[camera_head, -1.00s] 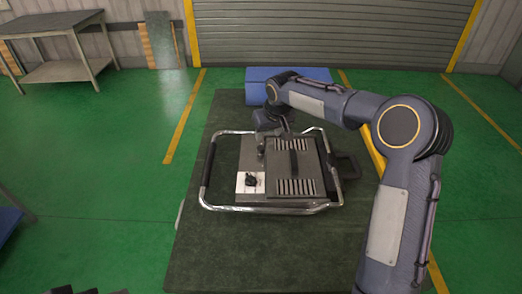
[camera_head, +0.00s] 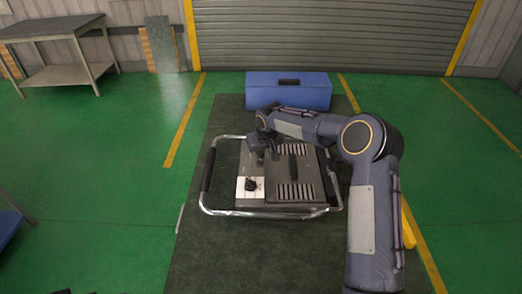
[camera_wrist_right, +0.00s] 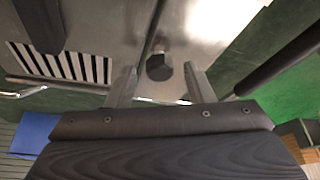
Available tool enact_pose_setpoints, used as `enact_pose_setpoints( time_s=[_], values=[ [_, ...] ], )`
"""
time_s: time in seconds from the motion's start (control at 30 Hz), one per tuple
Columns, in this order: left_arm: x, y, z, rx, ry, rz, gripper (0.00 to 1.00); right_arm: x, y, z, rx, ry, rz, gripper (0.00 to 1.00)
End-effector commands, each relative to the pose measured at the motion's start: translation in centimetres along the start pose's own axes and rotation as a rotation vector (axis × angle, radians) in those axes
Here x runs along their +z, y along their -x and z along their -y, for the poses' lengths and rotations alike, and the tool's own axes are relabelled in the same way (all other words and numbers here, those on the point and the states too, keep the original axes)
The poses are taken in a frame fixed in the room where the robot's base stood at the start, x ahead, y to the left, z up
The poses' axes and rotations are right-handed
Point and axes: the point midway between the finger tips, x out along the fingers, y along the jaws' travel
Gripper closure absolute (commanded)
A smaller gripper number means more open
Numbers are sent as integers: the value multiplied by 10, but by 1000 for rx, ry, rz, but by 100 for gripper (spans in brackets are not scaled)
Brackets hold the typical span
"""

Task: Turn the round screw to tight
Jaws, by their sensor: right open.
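The heating element (camera_head: 292,165) is a grey metal unit with vent slots, framed by a chrome tubular rail. A white plate with a black knob (camera_head: 251,185) sits at its front left corner. The round screw (camera_wrist_right: 158,67) shows in the right wrist view as a dark, short knob on the metal top. My right gripper (camera_head: 264,150) is over the unit's left side, pointing down. In the right wrist view its fingers (camera_wrist_right: 159,78) are apart, with the screw appearing between their tips; contact cannot be told. Only a dark sliver, probably my left gripper, shows at the bottom left edge.
A dark handle (camera_head: 293,163) stands up from the unit's top. A grey workbench (camera_head: 55,45) is far left.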

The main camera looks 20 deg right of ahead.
Motion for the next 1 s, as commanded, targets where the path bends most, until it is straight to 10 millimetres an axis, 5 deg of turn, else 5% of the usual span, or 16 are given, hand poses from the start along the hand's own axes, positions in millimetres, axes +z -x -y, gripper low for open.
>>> enact_pose_setpoints(
  time_s=[0.07,0.4,1.0],
  values=[
    [0,0,0,0,0,0,51,0,0,0,0,0,0,52],
    [0,0,0,0,0,0,51,0,0,0,0,0,0,95],
    [12,-23,10,0,0,0,51,1,-3,3,82,-190,-3,97]
  ],
)
